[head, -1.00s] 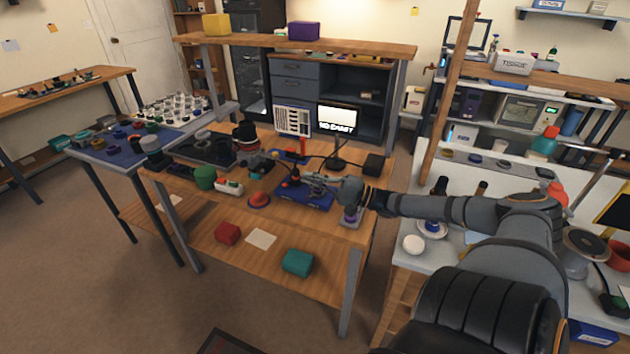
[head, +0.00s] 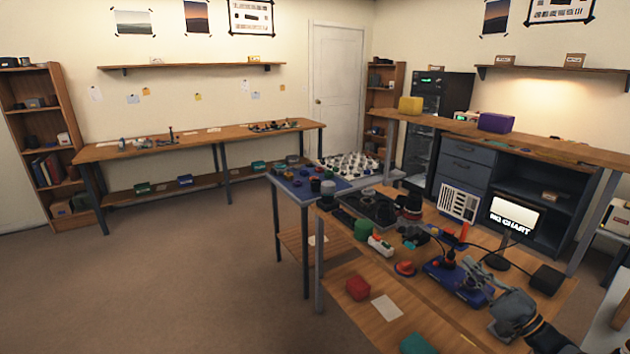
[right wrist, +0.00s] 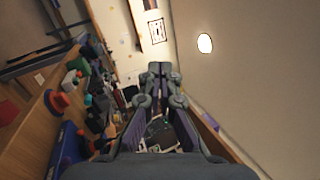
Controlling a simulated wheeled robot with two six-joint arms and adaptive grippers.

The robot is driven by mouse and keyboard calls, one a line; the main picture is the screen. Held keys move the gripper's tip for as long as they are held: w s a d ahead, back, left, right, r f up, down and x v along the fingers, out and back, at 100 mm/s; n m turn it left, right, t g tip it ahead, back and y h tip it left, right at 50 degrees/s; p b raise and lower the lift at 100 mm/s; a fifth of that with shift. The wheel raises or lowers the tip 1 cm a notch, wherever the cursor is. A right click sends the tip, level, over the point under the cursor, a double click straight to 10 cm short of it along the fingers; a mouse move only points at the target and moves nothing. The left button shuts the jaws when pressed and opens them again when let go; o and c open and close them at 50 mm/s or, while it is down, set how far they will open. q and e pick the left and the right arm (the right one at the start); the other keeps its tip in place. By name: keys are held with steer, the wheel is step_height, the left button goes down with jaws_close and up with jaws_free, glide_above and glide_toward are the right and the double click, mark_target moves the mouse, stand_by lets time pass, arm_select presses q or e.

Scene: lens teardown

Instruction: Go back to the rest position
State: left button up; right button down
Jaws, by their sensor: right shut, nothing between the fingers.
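My right gripper (head: 474,268) reaches in from the lower right of the head view, above the right part of the wooden workbench (head: 345,271). In the right wrist view its fingers (right wrist: 160,72) come together at the tips and hold nothing. In the head view it is beside a blue tray (head: 437,274) with small parts on it. The tray also shows at the left of the right wrist view (right wrist: 66,150). My left gripper is not in view.
A lit screen (head: 515,215) and a black box (head: 546,280) stand on the bench near my right gripper. A shelf (head: 560,152) runs above the bench's back. A side table (head: 291,199) adjoins at left. Open floor (head: 190,270) lies at the left.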

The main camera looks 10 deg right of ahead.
steer(key=s+a+f+n+g+h, duration=0.2)
steer(key=a+f+n+g+h, duration=0.2)
steer(key=a+f, duration=0.5)
steer(key=s+a+f+n+g+h, duration=0.2)
steer(key=a+f+n+g+h, duration=0.15)
steer(key=a+f, duration=0.6)
steer(key=s+a+f+n+g+h, duration=0.15)
steer(key=s+n+g, duration=0.3)
steer(key=s, duration=0.45)
steer(key=s+a+f+n+g+h, duration=0.15)
steer(key=s+n+g, duration=0.3)
steer(key=s, duration=0.45)
steer(key=s+d+f+g, duration=0.1)
steer(key=s+d+f, duration=0.1)
steer(key=f, duration=1.2)
steer(key=s+d+f+g, duration=0.1)
steer(key=f, duration=1.4)
steer(key=s+d+f, duration=0.1)
steer(key=s+f, duration=1.2)
steer(key=s, duration=0.4)
steer(key=shift+s+f+m+g, duration=0.25)
steer(key=shift+f+m+g, duration=0.1)
steer(key=shift+f, duration=0.05)
